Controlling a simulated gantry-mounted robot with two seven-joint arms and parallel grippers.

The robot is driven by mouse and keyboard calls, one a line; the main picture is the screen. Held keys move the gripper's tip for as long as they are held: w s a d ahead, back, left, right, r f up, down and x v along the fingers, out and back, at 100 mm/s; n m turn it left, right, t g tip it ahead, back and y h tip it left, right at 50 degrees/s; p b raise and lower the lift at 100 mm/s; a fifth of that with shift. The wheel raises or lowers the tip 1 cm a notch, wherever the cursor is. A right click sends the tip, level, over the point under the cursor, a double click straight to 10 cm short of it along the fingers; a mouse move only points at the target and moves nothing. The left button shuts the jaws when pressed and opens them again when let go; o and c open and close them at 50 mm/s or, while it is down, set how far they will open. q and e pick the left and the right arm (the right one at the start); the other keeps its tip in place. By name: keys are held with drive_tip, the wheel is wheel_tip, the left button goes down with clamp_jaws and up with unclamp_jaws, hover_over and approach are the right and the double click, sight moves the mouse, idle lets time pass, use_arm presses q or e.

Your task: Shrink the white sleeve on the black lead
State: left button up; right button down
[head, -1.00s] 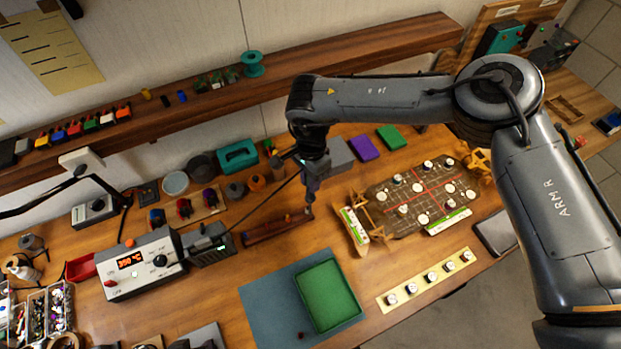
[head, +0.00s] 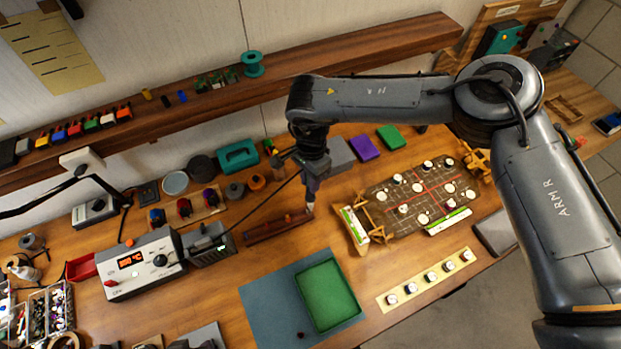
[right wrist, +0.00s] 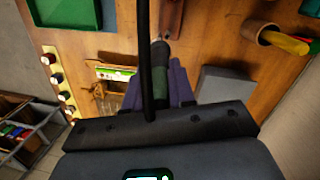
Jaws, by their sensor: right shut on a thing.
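My right gripper (head: 312,188) points down over the workbench, just above the right end of a reddish-brown bar-like fixture (head: 270,230). In the right wrist view its purple fingers (right wrist: 160,92) are shut on a dark handpiece with a green band (right wrist: 160,52). A black cord (head: 262,212) runs from near the gripper toward the grey-white station with a lit red display (head: 133,262). In the wrist view the handpiece's far end points toward the fixture (right wrist: 171,18). I cannot make out the white sleeve or the black lead. My left gripper is not in view.
A green tray (head: 300,278) lies on a blue mat in front. A brown board with white discs (head: 425,192) stands at the right, near a pale strip with several round parts (head: 385,301). Tools and a teal box (head: 238,157) line the back.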

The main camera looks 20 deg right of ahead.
drive_tip(key=shift+r, duration=0.1)
drive_tip(key=shift+s+r+p, duration=0.1)
drive_tip(key=shift+r+p, duration=0.6)
drive_tip(key=shift+r, duration=0.1)
drive_tip(key=r+p, duration=0.1)
drive_tip(key=r, duration=0.1)
drive_tip(key=r+p, duration=0.1)
drive_tip(key=shift+s+r+p, duration=0.15)
drive_tip(key=shift+s+p, duration=0.1)
drive_tip(key=shift+p, duration=0.05)
drive_tip(key=shift+r, duration=0.15)
drive_tip(key=shift+s+r, duration=0.15)
drive_tip(key=shift+r, duration=0.65)
